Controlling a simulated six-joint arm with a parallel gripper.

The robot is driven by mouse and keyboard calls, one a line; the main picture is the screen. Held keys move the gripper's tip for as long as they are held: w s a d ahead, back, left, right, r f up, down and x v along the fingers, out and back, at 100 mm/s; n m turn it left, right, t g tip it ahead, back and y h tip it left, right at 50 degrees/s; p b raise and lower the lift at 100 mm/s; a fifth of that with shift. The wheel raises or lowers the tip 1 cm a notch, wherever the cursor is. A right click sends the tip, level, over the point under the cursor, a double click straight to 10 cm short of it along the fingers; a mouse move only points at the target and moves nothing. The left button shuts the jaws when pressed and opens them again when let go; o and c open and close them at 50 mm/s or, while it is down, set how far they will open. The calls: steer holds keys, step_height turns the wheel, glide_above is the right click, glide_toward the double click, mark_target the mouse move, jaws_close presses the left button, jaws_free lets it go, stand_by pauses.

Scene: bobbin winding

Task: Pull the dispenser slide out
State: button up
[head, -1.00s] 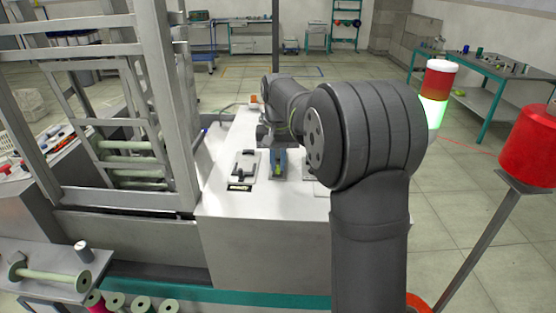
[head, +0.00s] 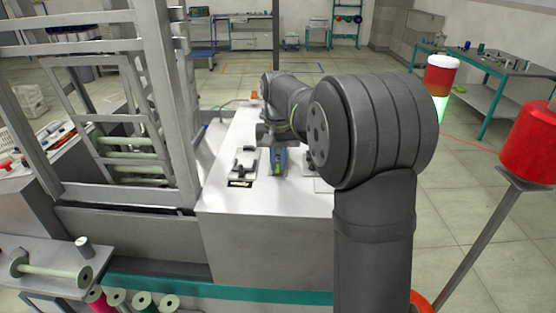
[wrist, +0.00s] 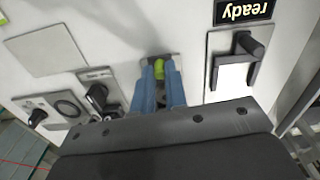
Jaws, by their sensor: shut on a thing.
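A small yellow-green knob (wrist: 169,74) stands out from the white worktop unit, and it appears to be the handle of the dispenser slide. My gripper (wrist: 163,72) has its two blue fingers on either side of this knob and is shut on it. The slide's body is hidden below the knob and fingers. In the head view my gripper (head: 279,158) is small, low over the white top of the cabinet, with a bit of green (head: 278,170) showing at the fingers.
Right of the knob in the wrist view is a plate with a black handle (wrist: 240,60), beside a "ready" display (wrist: 244,11). Black rotary knobs (wrist: 97,96) lie close on the left. A metal frame (head: 165,110) rises left of the white cabinet (head: 265,230).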

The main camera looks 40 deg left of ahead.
steer(key=shift+s, duration=0.1)
steer(key=shift+s+d, duration=0.5)
steer(key=shift+s, duration=0.05)
stand_by(0.5)
steer(key=o, duration=0.6)
step_height(320, 180, up, 7)
stand_by(0.4)
steer(key=shift+f, duration=0.1)
